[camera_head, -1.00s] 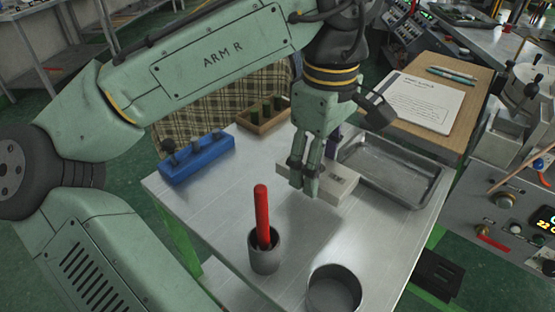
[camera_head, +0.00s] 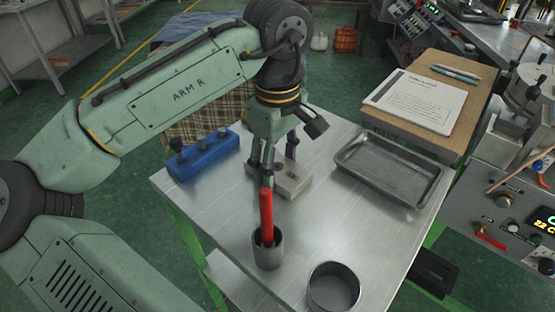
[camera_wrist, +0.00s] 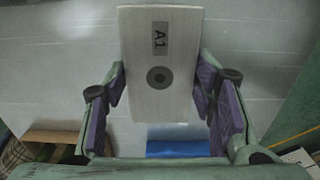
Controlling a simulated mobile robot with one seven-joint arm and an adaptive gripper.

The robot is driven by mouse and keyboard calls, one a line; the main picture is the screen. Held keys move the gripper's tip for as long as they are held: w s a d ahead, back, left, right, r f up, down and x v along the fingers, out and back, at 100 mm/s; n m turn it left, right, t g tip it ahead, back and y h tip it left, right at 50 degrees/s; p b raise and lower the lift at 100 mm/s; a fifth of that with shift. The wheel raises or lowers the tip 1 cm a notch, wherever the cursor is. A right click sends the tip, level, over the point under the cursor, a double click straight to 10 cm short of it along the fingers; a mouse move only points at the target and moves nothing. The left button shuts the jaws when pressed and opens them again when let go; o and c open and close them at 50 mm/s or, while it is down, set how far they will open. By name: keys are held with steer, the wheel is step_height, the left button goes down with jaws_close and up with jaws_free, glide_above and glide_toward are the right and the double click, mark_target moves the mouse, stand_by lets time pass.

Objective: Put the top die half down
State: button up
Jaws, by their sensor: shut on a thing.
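The top die half (camera_head: 292,180) is a pale grey block with a dark round hole. In the wrist view, the block (camera_wrist: 158,105) carries an "A1" label and sits between the purple finger pads. My gripper (camera_head: 266,172) is shut on it, low over the steel table (camera_head: 325,225). I cannot tell whether the block touches the table. My gripper hides part of it in the head view. No other die half can be made out.
A grey cup (camera_head: 268,254) with a red stick (camera_head: 266,212) stands just in front of my gripper. A blue holder (camera_head: 203,155) is at left and a metal tray (camera_head: 408,188) at right. A round pot (camera_head: 346,272) is at the front edge. The table's middle right is clear.

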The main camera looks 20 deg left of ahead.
mark_target(277, 167)
steer(key=shift+f, duration=0.2)
steer(key=o, duration=1.4)
steer(key=shift+r, duration=0.1)
step_height(277, 167, up, 12)
steer(key=shift+r, duration=0.1)
